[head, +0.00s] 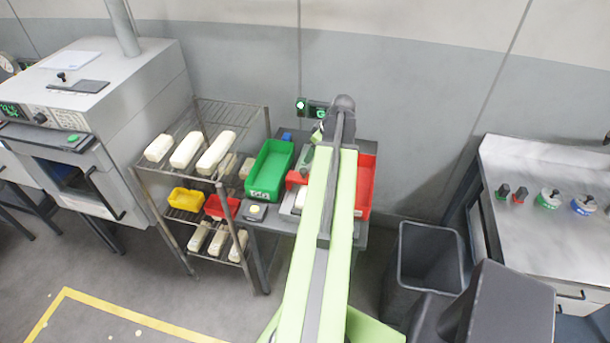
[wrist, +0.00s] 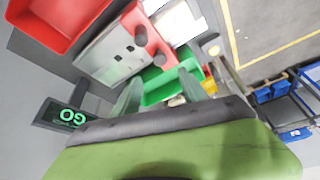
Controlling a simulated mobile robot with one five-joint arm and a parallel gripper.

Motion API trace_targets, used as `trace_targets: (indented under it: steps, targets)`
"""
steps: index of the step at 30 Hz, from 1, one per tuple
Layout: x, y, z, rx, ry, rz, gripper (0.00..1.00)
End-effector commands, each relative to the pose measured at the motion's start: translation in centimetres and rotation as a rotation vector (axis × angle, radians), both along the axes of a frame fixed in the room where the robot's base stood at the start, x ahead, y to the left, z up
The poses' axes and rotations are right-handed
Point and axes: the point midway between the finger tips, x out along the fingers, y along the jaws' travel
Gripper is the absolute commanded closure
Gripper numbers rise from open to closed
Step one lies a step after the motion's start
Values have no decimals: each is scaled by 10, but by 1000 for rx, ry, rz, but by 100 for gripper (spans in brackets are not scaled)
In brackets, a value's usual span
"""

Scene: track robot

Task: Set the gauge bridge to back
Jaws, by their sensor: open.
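A red piece with two dark round posts (wrist: 132,22) lies against a light grey plate (wrist: 106,54) in the wrist view; it appears to be the gauge bridge, but I cannot tell for sure or read its setting. My gripper (wrist: 160,82) is open and empty, its two grey fingers apart and pointing toward this fixture, with no visible contact. In the head view my arm hides most of the fixture; only part of a pale plate (head: 290,203) shows beside it. A dark display with green "GO" letters (wrist: 66,115) is left of my gripper in the wrist view.
A green bin (head: 268,170) and a red bin (head: 364,185) stand on the small table, either side of my arm. A wire rack (head: 231,105) with pale blocks is left. A dark waste bin (head: 432,230) is right, near a metal bench (head: 545,165).

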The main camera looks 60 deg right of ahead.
Motion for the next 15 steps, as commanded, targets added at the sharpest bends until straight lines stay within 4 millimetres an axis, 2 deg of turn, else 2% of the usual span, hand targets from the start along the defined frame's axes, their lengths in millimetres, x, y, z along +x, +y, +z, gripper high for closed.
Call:
trace_targets:
  steps: [1,3,12,15]
  targets:
    - [5,-1,-22,1,0,1,49]
    - [11,-1,-36,1,0,1,49]
    - [36,-3,-93,1,0,1,49]
    - [41,-4,-103,0,0,1,49]
